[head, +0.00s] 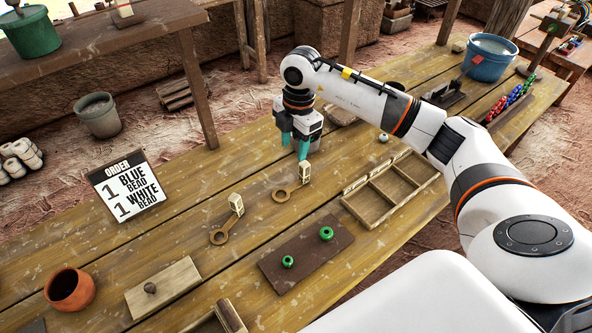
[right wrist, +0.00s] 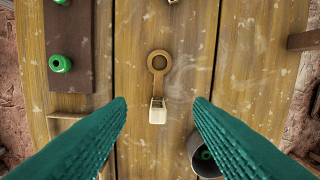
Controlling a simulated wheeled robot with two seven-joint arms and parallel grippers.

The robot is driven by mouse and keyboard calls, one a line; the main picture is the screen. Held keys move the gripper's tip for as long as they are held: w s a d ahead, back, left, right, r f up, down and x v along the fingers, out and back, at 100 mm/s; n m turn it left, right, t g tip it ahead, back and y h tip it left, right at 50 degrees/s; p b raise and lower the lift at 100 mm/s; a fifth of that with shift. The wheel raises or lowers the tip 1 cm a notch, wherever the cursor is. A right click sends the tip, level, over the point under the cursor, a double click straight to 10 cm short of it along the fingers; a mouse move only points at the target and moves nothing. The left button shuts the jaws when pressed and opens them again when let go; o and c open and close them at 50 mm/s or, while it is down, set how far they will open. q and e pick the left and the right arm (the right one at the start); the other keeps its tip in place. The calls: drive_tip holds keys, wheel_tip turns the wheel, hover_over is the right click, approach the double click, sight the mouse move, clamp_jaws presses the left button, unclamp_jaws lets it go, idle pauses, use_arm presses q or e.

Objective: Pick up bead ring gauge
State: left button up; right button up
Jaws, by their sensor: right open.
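Two tan bead ring gauges, each a flat ring with a pale block at the handle end, lie on the wooden table. The nearer-right gauge (head: 281,196) has its block (head: 305,172) just below my right gripper (head: 295,150). The other gauge (head: 219,237) lies further left. In the right wrist view, the first gauge (right wrist: 158,62) is centred, its block (right wrist: 157,112) lying between and beyond the spread fingers. My right gripper (right wrist: 158,106) is open, empty and above the table. My left gripper is not in view.
A dark board (head: 280,262) with two green beads and an empty divided tray (head: 362,208) lie nearby. An order card (head: 127,187), clay pot (head: 70,289) and blue bucket (head: 488,62) stand farther off.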

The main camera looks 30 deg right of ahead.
sight(301, 165)
drive_tip(key=shift+m+h, duration=0.4)
drive_tip(key=shift+w+d+f+p, duration=0.1)
drive_tip(key=shift+d+f+p, duration=0.35)
drive_tip(key=shift+f, duration=1.45)
drive_tip(key=shift+d+f+p, duration=0.25)
drive_tip(key=shift+f+p, duration=0.3)
drive_tip(key=shift+f, duration=1.35)
drive_tip(key=shift+w+d+f+p, duration=0.1)
drive_tip(key=shift+d+f+p, duration=0.35)
drive_tip(key=shift+f, duration=1.45)
drive_tip(key=shift+a, duration=0.1)
clamp_jaws()
